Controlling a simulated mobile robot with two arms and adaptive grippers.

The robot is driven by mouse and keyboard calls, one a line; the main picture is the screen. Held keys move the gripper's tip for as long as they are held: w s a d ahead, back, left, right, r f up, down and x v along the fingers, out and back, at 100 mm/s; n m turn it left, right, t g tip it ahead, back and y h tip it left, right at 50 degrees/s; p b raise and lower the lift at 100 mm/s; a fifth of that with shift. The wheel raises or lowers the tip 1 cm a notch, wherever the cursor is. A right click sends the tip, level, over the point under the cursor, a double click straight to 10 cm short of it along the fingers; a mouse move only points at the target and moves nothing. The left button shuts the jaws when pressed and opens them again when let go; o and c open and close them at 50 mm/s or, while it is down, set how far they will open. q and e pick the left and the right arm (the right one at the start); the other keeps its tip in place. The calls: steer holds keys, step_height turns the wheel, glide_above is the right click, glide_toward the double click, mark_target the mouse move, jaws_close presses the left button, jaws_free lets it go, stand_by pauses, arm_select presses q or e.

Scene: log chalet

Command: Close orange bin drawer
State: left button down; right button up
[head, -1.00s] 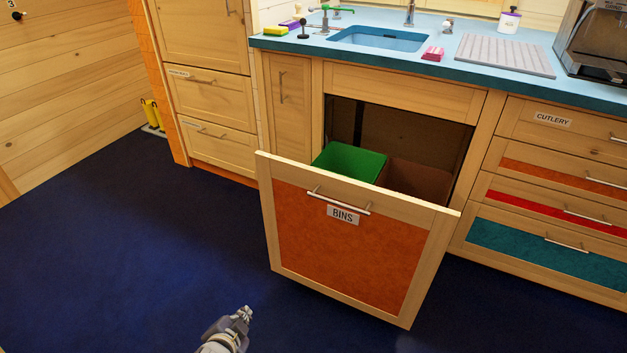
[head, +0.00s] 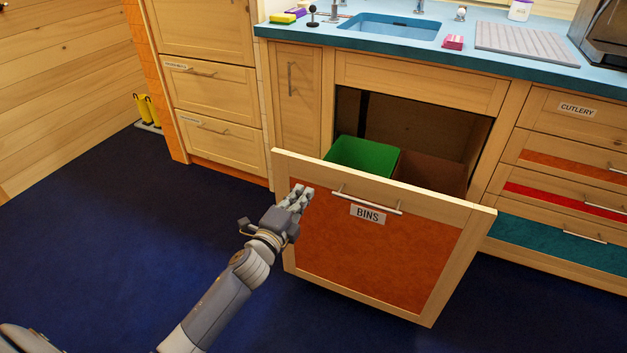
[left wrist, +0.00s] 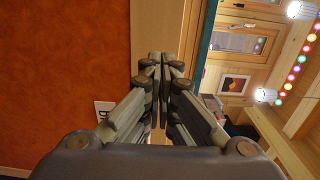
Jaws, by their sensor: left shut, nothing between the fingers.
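The orange bin drawer (head: 340,250) is pulled well out from the cabinet, with a pale wood frame, a metal bar handle (head: 367,203) and a "BINS" label (head: 368,214). A green bin (head: 362,157) and a brown bin (head: 433,174) stand inside it. My left gripper (head: 300,195) is shut and empty, in front of the upper left part of the drawer front, left of the handle. Whether it touches the front I cannot tell. The left wrist view shows the closed fingers (left wrist: 160,62) beside the orange panel (left wrist: 60,70). My right gripper is out of view.
The blue counter (head: 300,34) with its sink (head: 390,28) runs above. Cutlery drawers (head: 570,170) to the right are shut, as are the wood drawers (head: 215,90) to the left. The dark blue floor (head: 120,230) is clear at left.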

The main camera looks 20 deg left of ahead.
mark_target(318, 172)
arm_select(q)
steer(key=w, duration=0.5)
steer(key=shift+w+b, duration=0.25)
steer(key=shift+b, duration=0.15)
steer(key=shift+w+d, duration=0.1)
steer(key=shift+w, duration=0.65)
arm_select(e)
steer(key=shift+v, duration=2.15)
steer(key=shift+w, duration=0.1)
